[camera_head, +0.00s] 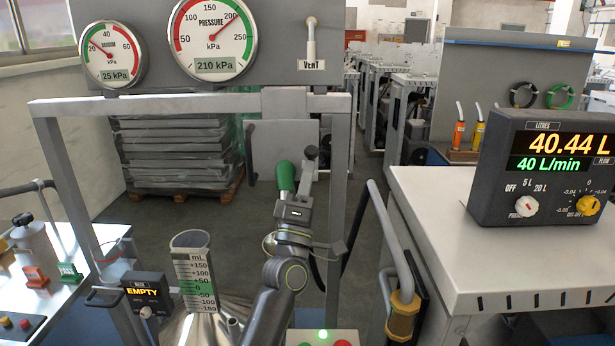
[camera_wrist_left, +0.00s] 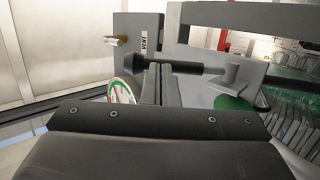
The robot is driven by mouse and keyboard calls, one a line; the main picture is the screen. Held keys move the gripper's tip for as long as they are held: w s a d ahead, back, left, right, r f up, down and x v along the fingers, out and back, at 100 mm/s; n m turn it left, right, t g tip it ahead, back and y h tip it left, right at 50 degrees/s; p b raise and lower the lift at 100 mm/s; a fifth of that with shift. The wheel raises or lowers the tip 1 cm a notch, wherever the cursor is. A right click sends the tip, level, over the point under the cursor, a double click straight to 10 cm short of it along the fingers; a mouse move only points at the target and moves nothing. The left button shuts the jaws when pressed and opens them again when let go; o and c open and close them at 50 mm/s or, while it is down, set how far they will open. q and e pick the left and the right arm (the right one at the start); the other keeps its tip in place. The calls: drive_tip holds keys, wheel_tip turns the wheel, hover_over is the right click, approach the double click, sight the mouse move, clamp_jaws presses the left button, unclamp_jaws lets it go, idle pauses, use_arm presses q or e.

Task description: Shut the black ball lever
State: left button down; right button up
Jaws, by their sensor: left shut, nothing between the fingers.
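The black ball lever (camera_head: 311,152) stands upright in the middle of the head view, its dark ball at the top, close beside a green handle (camera_head: 285,176). Its lower part is hidden behind my left gripper and wrist. In the left wrist view the lever (camera_wrist_left: 190,67) lies across the picture, ball at the left end and a grey bracket (camera_wrist_left: 240,76) at the right end. My left gripper (camera_wrist_left: 159,78) is shut and empty, its fingertips at the shaft near the ball. I cannot tell whether they touch it. My right gripper is not in view.
A grey frame (camera_head: 345,170) surrounds the lever, with two pressure gauges (camera_head: 213,38) and a vent valve (camera_head: 311,45) above. A measuring cylinder (camera_head: 193,270) stands at lower left. A yellow-based hooked handle (camera_head: 403,312) and a table with a flow meter (camera_head: 545,165) are at right.

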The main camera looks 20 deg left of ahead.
sight(308, 156)
use_arm(q)
drive_tip(key=r, duration=0.1)
drive_tip(key=w+r+p, duration=0.2)
drive_tip(key=shift+a+r, duration=0.25)
drive_tip(key=shift+w+a+r+p, duration=0.25)
drive_tip(key=shift+w+r+p, duration=0.35)
drive_tip(key=shift+w, duration=0.2)
drive_tip(key=shift+w+a+r, duration=0.15)
drive_tip(key=shift+w+r, duration=0.05)
drive_tip(key=shift+w, duration=0.4)
drive_tip(key=shift+r, duration=0.1)
drive_tip(key=shift+s, duration=0.1)
